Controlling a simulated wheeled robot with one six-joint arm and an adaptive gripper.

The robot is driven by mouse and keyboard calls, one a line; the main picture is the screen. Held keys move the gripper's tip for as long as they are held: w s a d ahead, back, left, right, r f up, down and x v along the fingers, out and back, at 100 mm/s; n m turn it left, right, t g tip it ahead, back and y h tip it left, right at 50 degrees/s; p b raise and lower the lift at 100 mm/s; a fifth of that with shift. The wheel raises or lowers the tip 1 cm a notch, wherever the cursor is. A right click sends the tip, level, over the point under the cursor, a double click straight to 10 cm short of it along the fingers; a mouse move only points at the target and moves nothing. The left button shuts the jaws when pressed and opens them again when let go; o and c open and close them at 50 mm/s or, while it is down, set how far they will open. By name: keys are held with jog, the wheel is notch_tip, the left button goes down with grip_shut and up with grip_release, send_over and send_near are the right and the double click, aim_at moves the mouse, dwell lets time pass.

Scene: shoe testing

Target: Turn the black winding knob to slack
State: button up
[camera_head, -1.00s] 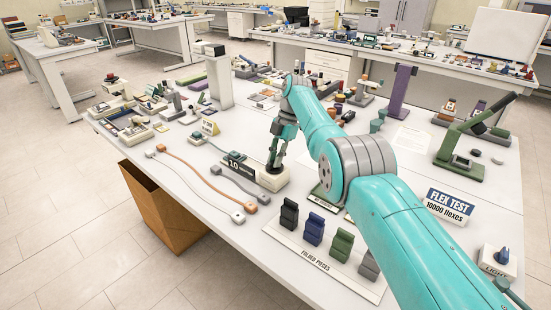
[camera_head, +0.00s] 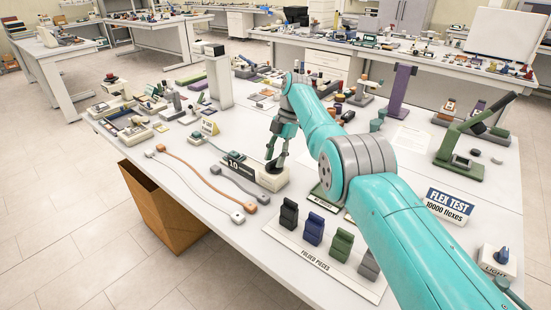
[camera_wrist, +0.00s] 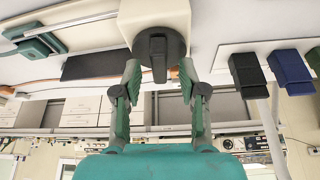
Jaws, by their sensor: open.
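The black winding knob (camera_wrist: 158,52) is a round dark disc with a raised bar grip across it. It sits on a cream box (camera_head: 272,182) on the white table. In the wrist view the bar points straight up and down the picture. My gripper (camera_head: 273,163) is over the box, pointing down. In the wrist view the fingers of my gripper (camera_wrist: 160,70) are spread apart, one on each side of the knob's bar, with nothing between them that they grip. The fingers partly hide the knob in the head view.
Cords, including an orange one (camera_head: 205,177), lie further left. A board of folded pieces (camera_head: 290,246) lies in front, with black, blue, green and grey blocks. A FLEX TEST sign (camera_head: 447,206) stands right of my arm.

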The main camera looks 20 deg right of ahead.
aim_at(275, 160)
notch_tip(275, 160, up, 9)
jog(key=shift+r, duration=0.2)
dwell(0.3)
